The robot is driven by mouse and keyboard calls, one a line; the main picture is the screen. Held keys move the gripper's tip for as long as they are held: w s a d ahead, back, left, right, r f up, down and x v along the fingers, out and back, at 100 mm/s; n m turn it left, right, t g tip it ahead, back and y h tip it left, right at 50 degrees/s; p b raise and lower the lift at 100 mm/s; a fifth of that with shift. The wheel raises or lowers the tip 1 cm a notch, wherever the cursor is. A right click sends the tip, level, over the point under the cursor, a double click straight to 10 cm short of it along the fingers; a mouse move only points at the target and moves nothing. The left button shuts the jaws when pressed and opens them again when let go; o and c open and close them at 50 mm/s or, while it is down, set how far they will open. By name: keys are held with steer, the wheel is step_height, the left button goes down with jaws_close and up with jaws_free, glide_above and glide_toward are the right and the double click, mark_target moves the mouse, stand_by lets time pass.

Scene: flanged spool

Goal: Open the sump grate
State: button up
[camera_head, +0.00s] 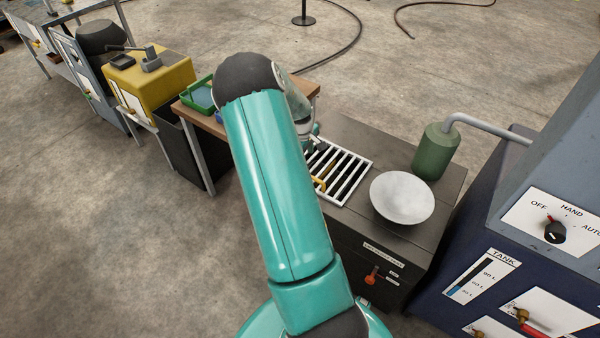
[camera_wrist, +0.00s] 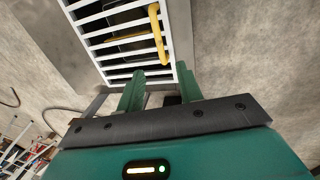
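The sump grate (camera_head: 349,177) is a white barred panel lying flat in the top of a dark cabinet. Its yellow handle (camera_head: 319,184) shows at the grate's left side, partly behind my arm. In the wrist view the grate (camera_wrist: 118,71) fills the upper middle, and the yellow handle (camera_wrist: 157,35) stands across its bars. My gripper (camera_wrist: 160,84) has two green fingers spread apart, with nothing between them. The fingertips point toward the grate's near edge, short of the handle. In the head view my arm hides most of the gripper.
A pale round dish (camera_head: 402,197) sits on the cabinet top (camera_head: 440,185) right of the grate. A green canister (camera_head: 436,152) with a pipe stands behind it. A blue control panel (camera_head: 520,265) is at the right. A wooden bench (camera_head: 301,88) with a green tray (camera_head: 197,94) is at the left.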

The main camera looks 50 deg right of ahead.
steer(key=d+f, duration=0.1)
steer(key=f, duration=0.3)
steer(key=d+f, duration=0.1)
steer(key=f, duration=0.4)
steer(key=d+f, duration=0.1)
steer(key=f, duration=0.3)
steer(key=shift+f, duration=0.35)
jaws_close()
